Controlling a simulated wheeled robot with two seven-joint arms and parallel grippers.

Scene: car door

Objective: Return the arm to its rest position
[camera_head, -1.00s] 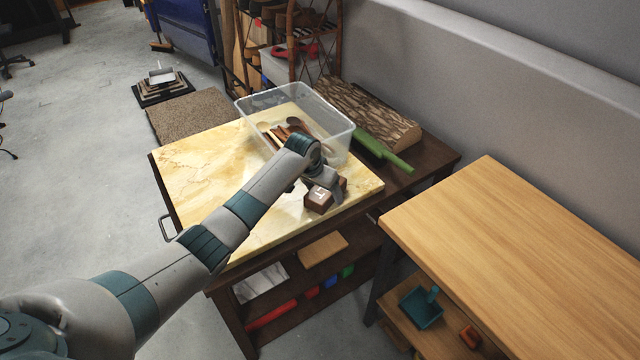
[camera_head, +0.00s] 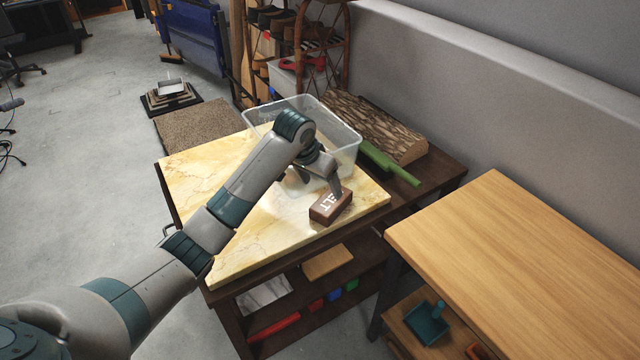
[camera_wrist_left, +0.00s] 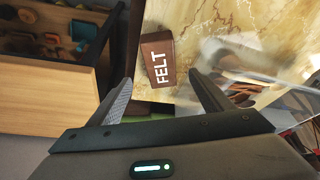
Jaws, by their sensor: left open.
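My left gripper (camera_head: 318,180) is open and empty above the marble-topped table, with its two fingers apart. A brown felt block (camera_head: 331,206) with white lettering rests on the marble slab near its front right edge, just in front of the fingers. In the left wrist view the felt block (camera_wrist_left: 157,60) shows the word FELT beyond the gap between the open fingertips (camera_wrist_left: 163,82), apart from them. My left arm reaches across the table from the lower left. My right gripper is not in view.
A clear plastic bin (camera_head: 350,150) stands behind my gripper, partly hidden by my arm. A wooden workbench (camera_head: 520,255) with a bare top stands at the right.

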